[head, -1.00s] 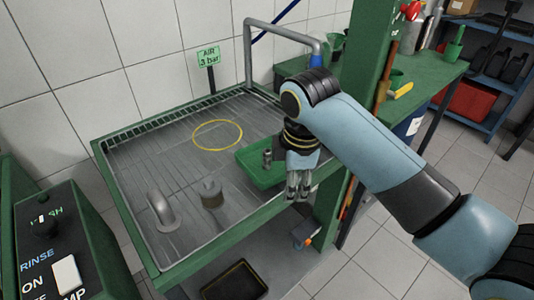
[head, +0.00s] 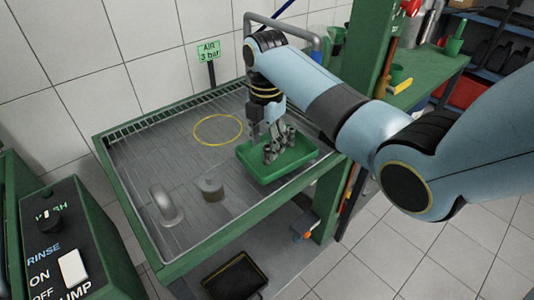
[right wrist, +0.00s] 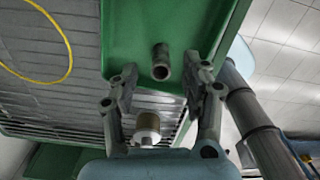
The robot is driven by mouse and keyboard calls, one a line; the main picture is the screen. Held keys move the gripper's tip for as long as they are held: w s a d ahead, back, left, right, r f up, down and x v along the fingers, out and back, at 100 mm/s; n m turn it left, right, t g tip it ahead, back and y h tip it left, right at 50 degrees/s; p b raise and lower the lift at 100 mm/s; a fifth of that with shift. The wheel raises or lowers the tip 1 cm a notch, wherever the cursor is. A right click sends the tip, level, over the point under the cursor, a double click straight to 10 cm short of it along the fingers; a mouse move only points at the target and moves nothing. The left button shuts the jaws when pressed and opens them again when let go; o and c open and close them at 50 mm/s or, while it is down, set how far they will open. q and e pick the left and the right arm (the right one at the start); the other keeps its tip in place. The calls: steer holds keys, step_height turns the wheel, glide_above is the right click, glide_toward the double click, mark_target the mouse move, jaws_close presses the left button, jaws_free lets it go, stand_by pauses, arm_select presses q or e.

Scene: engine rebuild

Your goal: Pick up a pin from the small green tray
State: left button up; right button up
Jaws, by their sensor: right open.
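The small green tray (head: 294,168) sits at the right front of the wash table (head: 130,160). In the right wrist view the tray (right wrist: 130,35) fills the top middle, and one grey metal pin (right wrist: 161,62) shows against it. My right gripper (head: 279,150) points down over the tray, and its fingers partly hide the tray's inside in the head view. In the right wrist view the gripper (right wrist: 162,76) is open, with one finger on each side of the pin and a gap to both. My left gripper is not in view.
A yellow ring (head: 218,130) marks the wash table's surface. A short grey cylinder (head: 211,189) and a curved metal pipe (head: 167,206) stand left of the tray. A tall bent pipe (head: 281,31) and a green post (head: 366,80) rise near the arm.

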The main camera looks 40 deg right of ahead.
mark_target(267, 146)
step_height(267, 146, down, 4)
steer(key=shift+d+f, duration=0.1)
steer(key=shift+f, duration=0.05)
jaws_close()
stand_by(0.3)
